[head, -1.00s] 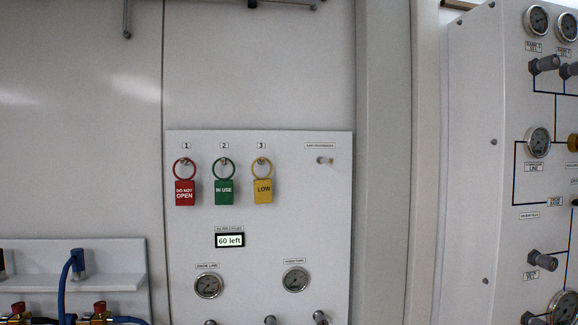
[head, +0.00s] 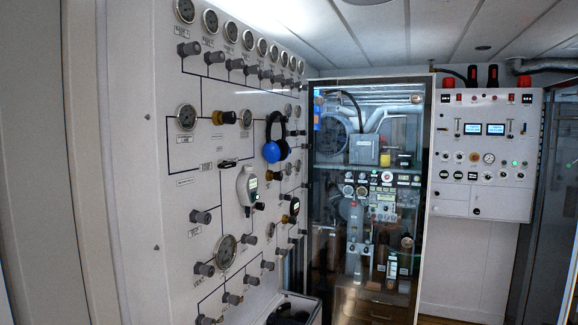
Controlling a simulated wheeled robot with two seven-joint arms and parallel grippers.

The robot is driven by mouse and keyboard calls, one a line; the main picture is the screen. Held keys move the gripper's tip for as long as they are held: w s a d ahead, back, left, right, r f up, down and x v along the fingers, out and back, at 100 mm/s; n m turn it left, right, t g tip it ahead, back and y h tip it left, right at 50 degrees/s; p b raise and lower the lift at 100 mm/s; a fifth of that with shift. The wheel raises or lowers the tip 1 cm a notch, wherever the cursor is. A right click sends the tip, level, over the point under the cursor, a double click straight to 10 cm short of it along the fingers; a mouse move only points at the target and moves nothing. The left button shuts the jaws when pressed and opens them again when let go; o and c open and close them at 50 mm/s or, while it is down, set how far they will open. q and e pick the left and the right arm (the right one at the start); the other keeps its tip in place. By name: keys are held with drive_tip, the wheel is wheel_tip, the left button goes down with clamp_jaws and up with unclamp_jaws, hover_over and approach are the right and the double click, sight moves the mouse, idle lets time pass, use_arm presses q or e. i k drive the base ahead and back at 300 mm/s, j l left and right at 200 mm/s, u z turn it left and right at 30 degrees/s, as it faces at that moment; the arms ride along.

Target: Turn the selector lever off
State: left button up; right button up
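The white fill panel (head: 150,130) runs along the left side of the head view, seen at a steep angle. A small black lever-like handle (head: 229,164) sits on it below a brass-and-black knob (head: 224,118). It may be the selector lever, but its label and the position it points to are too small to read. Neither of my grippers is in view.
Blue ear defenders (head: 272,151) and a white handheld device (head: 246,188) hang on the panel among gauges and grey knobs. A glass-fronted machine cabinet (head: 425,200) stands at the back. A dark-topped bin (head: 292,310) stands low in front.

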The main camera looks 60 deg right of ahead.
sight(225, 165)
drive_tip(key=z, duration=1.65)
